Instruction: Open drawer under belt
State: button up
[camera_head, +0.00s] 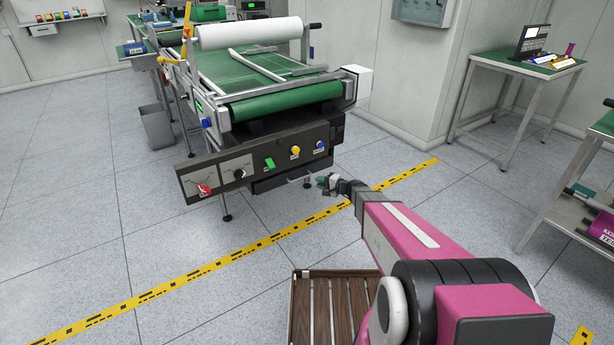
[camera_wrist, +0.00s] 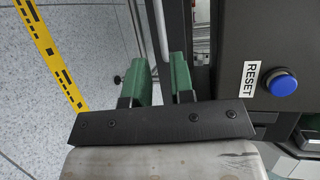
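The green conveyor belt (camera_head: 275,104) runs along the top of the machine. Under it and below the control panel is a dark drawer front (camera_head: 280,181), which looks closed. A small handle (camera_head: 307,182) shows at its right part. My gripper (camera_head: 328,182) is low, just right of the handle. In the wrist view its green fingers (camera_wrist: 161,85) are apart, with a gap between them. A light metal bar (camera_wrist: 159,30) shows beyond the gap; I cannot tell whether it lies between the fingertips or touches them.
The control panel (camera_head: 222,173) has a red knob, a black knob and several coloured buttons above the drawer. The blue RESET button (camera_wrist: 282,84) is close to my gripper's right. A slatted wooden platform (camera_head: 333,310) lies near my base. The floor in front is mostly clear.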

aim_at(303, 178)
jog(key=x, duration=1.1)
jog(key=shift+d, duration=0.1)
grip_shut()
